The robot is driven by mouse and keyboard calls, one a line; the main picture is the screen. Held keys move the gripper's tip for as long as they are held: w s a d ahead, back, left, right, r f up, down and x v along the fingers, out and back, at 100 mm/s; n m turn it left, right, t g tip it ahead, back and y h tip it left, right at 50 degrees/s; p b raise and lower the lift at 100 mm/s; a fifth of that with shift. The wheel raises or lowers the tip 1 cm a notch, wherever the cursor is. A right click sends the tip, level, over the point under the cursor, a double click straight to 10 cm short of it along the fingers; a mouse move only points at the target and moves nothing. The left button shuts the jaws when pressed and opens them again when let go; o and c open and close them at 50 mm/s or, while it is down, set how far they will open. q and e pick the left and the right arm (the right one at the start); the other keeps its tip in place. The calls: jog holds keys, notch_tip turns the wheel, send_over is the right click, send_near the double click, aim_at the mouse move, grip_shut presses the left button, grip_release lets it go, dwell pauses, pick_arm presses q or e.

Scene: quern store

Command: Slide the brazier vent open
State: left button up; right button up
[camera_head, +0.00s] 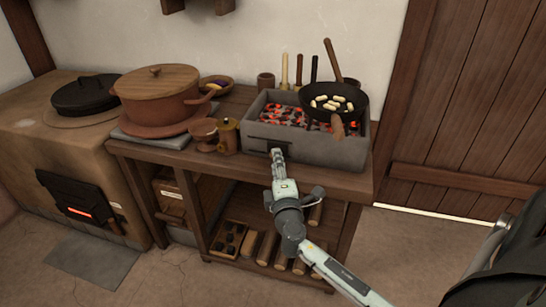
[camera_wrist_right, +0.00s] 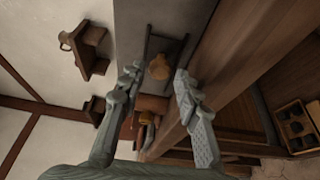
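The brazier (camera_head: 335,150) is a grey stone box of glowing coals at the right end of the wooden table. Its vent (camera_head: 257,142) is a dark strip low on the front face, partly covered by my right gripper (camera_head: 277,153). In the right wrist view, the vent (camera_wrist_right: 162,43) shows as a dark plate between thin dark rails, with a rounded wooden knob (camera_wrist_right: 160,67). My right gripper's fingers (camera_wrist_right: 158,72) are apart, and the knob appears between their tips. I cannot tell whether they touch it. My left gripper is not in view.
A black pan (camera_head: 334,101) with pale pieces rests over the brazier's right side. Left of the brazier stand a mug (camera_head: 227,136), a goblet (camera_head: 203,130) and a lidded pot (camera_head: 160,95). A stove (camera_head: 50,150) stands far left.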

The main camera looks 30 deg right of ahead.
jog(key=shift+x, duration=0.95)
jog(key=shift+w, duration=0.15)
jog(key=c, duration=0.7)
grip_shut()
jog(key=shift+w, duration=0.15)
jog(key=w+a+b, duration=0.2)
jog(key=w+a, duration=0.1)
jog(key=shift+w+f, duration=0.15)
jog(key=shift+w+a, duration=0.2)
jog(key=shift+w, duration=0.1)
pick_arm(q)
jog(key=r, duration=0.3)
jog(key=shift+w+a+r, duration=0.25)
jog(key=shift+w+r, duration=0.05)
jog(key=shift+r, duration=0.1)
pick_arm(e)
jog(key=shift+r, duration=0.25)
